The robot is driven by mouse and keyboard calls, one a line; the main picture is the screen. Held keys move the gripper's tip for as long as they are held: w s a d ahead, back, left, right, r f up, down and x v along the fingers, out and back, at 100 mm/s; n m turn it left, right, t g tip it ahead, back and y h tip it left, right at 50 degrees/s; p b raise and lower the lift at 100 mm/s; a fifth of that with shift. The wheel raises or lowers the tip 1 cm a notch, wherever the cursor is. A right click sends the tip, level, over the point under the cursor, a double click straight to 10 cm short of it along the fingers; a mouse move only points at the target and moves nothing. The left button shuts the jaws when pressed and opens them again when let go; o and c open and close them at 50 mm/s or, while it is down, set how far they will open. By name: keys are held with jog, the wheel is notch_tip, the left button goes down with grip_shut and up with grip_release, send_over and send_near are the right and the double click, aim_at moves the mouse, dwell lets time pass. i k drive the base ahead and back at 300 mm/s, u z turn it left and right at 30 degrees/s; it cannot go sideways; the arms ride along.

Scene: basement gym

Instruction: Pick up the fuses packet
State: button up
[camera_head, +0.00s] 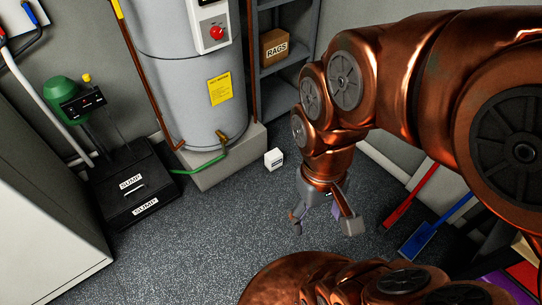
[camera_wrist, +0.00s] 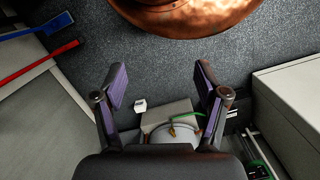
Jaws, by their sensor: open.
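The fuses packet appears to be the small white box (camera_head: 274,158) with a dark label, too small to read. It stands on the grey floor beside the plinth of the water heater. In the wrist view the white packet (camera_wrist: 140,105) shows between my fingers, nearer the left one, and well beyond them. My gripper (camera_head: 324,222) is open and empty. It hangs above the floor, to the right of the packet and nearer the camera in the head view. The open fingers of my gripper (camera_wrist: 161,80) also show in the wrist view. Nothing covers the packet.
The grey water heater (camera_head: 190,75) stands on a concrete plinth (camera_head: 212,172) with a green hose (camera_head: 205,164). A black sump box (camera_head: 128,185) is at left. A shelf holds a rags box (camera_head: 274,47). Red (camera_head: 410,197) and blue (camera_head: 435,228) tools lie at right. Floor around the packet's front is clear.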

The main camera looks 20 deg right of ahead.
aim_at(273, 159)
jog(key=u, duration=0.05)
jog(key=k, duration=0.35)
jog(key=u, duration=0.75)
jog(key=i, duration=1.35)
jog(key=z, duration=0.3)
